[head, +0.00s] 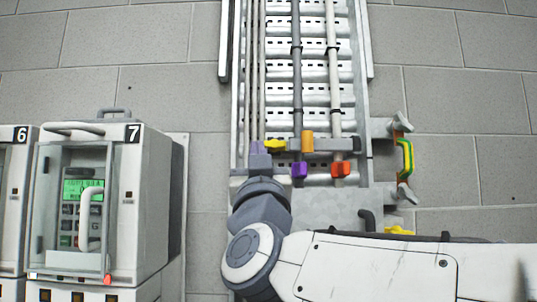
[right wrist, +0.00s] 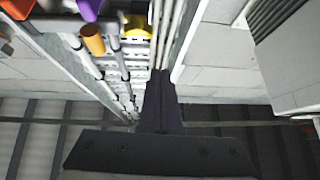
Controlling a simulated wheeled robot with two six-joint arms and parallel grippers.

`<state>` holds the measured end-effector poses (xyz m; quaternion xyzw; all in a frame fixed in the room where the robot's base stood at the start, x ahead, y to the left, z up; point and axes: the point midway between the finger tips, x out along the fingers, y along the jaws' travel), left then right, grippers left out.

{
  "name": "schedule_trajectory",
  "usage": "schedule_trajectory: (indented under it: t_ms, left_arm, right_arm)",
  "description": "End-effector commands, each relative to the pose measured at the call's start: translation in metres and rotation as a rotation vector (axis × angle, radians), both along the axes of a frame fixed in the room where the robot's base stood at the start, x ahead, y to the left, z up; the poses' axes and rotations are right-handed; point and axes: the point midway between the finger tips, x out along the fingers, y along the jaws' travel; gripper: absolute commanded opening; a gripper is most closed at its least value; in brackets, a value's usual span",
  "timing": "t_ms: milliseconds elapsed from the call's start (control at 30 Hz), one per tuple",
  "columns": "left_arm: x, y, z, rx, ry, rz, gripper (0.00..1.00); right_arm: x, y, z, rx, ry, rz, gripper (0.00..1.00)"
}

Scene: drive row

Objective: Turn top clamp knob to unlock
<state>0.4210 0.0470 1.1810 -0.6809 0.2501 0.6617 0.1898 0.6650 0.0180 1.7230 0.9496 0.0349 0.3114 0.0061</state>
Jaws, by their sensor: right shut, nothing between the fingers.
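A grey wing-shaped knob (head: 401,122) sits at the top of the bracket right of the cable tray. I cannot tell from the markings which way the upper knob is turned. My right gripper (head: 259,150) is shut and empty in front of the tray's left side, well left of both knobs. Its closed fingers (right wrist: 160,100) also show in the right wrist view, where neither knob is visible. My left gripper is not in view.
Yellow (head: 275,145), orange (head: 307,141), purple (head: 299,169) and red (head: 340,169) pieces sit on the cables, close to the right gripper. A cabinet marked 7 (head: 150,190) stands at left. Block wall (head: 450,170) lies open right of the bracket.

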Motion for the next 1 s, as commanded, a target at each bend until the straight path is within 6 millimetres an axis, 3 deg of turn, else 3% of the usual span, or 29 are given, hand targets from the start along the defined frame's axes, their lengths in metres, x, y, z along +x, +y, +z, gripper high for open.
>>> schedule_trajectory:
  t_ms: [233,667,800,1000]
  left_arm:
    - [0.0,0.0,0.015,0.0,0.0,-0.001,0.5]
    - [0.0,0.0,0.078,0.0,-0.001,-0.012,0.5]
    - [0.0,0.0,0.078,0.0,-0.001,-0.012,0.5]
    - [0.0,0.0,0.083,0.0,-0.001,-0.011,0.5]
  right_arm:
    - [0.008,-0.02,0.03,0.037,-0.042,-0.069,0.0]
    - [0.076,-0.02,0.086,0.034,-0.04,-0.069,0.0]
    - [0.074,-0.019,0.058,0.032,-0.037,-0.064,0.0]
    - [0.074,-0.017,0.041,0.034,-0.038,-0.061,0.0]
